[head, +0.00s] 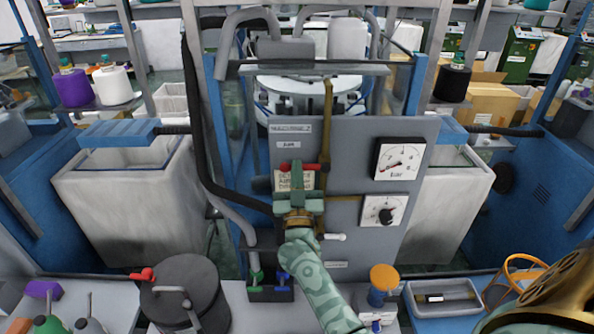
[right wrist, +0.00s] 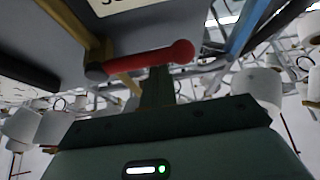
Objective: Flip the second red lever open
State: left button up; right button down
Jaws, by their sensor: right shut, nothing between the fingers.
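A red lever (head: 311,166) with a round knob lies roughly level across the grey panel, its far end at the brass pipe (head: 326,120). It also shows large in the right wrist view (right wrist: 145,61). My right gripper (head: 297,166) is shut and empty, its fingers pointing up at the lever's knob half. In the right wrist view the shut fingers (right wrist: 157,88) end right at the lever bar; I cannot tell whether they touch. Another red handle (head: 142,274) sits by a dark lidded pot at lower left. My left gripper is not in view.
The grey panel (head: 350,140) carries a gauge (head: 400,158), a dial (head: 384,210) and a label partly behind my gripper. A white handle (head: 335,237) is below. Green (head: 256,278) and blue (head: 284,280) handles sit low. A black hose (head: 205,150) runs left of the panel.

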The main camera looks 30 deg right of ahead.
jog(key=shift+f+n+y, duration=0.25)
jog(key=shift+n+y, duration=0.15)
jog(key=shift+n, duration=0.2)
jog(key=shift+f+n, duration=0.2)
jog(key=shift+n, duration=0.3)
jog(key=s+d+f+n+g+y+p, duration=0.1)
jog(key=n+y, duration=0.4)
jog(key=n, duration=0.5)
jog(key=s+d+f+n+g+y+p, duration=0.1)
jog(key=d+f+n+y+p, duration=0.3)
jog(key=n, duration=0.6)
jog(key=shift+s+f+g+y+p, duration=0.3)
jog(key=shift+s+f+y+p, duration=0.25)
jog(key=shift+f+y+p, duration=0.35)
jog(key=shift+s+d+f, duration=0.1)
jog(key=shift+d, duration=0.1)
